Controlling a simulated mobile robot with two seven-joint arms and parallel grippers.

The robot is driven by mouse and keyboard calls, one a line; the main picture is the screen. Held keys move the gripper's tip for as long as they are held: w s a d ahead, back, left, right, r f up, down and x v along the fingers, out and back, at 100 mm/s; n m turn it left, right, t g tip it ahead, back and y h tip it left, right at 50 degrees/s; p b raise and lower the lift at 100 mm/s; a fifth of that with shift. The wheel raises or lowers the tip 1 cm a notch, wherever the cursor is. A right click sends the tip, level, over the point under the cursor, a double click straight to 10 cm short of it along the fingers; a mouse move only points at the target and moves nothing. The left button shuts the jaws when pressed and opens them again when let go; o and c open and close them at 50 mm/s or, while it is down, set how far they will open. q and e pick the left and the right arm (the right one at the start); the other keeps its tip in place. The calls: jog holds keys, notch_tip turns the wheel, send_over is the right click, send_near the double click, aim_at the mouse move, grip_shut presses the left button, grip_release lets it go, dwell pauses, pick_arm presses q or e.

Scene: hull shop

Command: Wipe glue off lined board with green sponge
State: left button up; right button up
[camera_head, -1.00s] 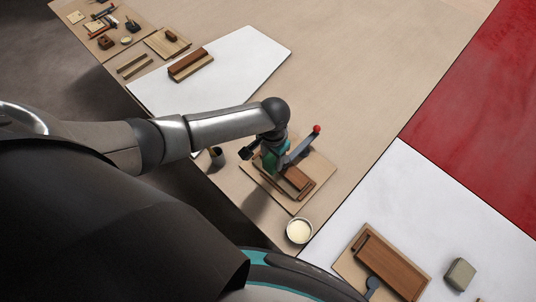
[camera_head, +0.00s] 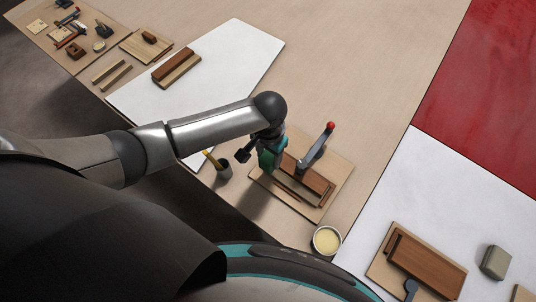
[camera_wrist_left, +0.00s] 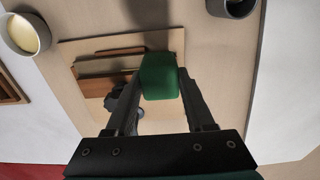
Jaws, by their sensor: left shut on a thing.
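My left gripper (camera_wrist_left: 160,85) is shut on the green sponge (camera_wrist_left: 161,68), a block held between its two fingers. In the head view the left gripper (camera_head: 268,158) is at the left edge area of a light wooden board (camera_head: 336,170) with a brown wooden piece (camera_head: 313,182) and a clamp with a red knob (camera_head: 331,126). The board also shows in the wrist view (camera_wrist_left: 68,52), behind the sponge. I cannot tell whether the sponge touches the board. Drawn lines and glue cannot be made out. My right gripper is not in view.
A bowl of pale stuff (camera_head: 327,241) stands near the board. A dark cup with a yellow item (camera_head: 221,169) is at the table edge. Another board with a brown block (camera_head: 430,268) and a grey block (camera_head: 495,262) lie on the right white sheet.

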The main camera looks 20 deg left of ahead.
pick_arm(q)
notch_tip(320, 180, down, 4)
jog(key=b, duration=0.4)
jog(key=shift+f, duration=0.1)
jog(key=shift+d+f+b, duration=0.1)
jog(key=shift+f+b, duration=0.15)
jog(key=shift+b, duration=0.1)
jog(key=d+p, duration=0.1)
jog(key=s+d, duration=0.1)
jog(key=d, duration=0.1)
jog(key=d+p, duration=0.1)
jog(key=shift+s+d+r+p, duration=0.25)
jog(key=shift+s+r+p, duration=0.1)
jog(key=shift+s+d+f, duration=0.1)
jog(key=shift+s+d, duration=0.2)
jog(key=shift+d, duration=0.45)
jog(key=shift+f, duration=0.2)
jog(key=shift+a, duration=0.1)
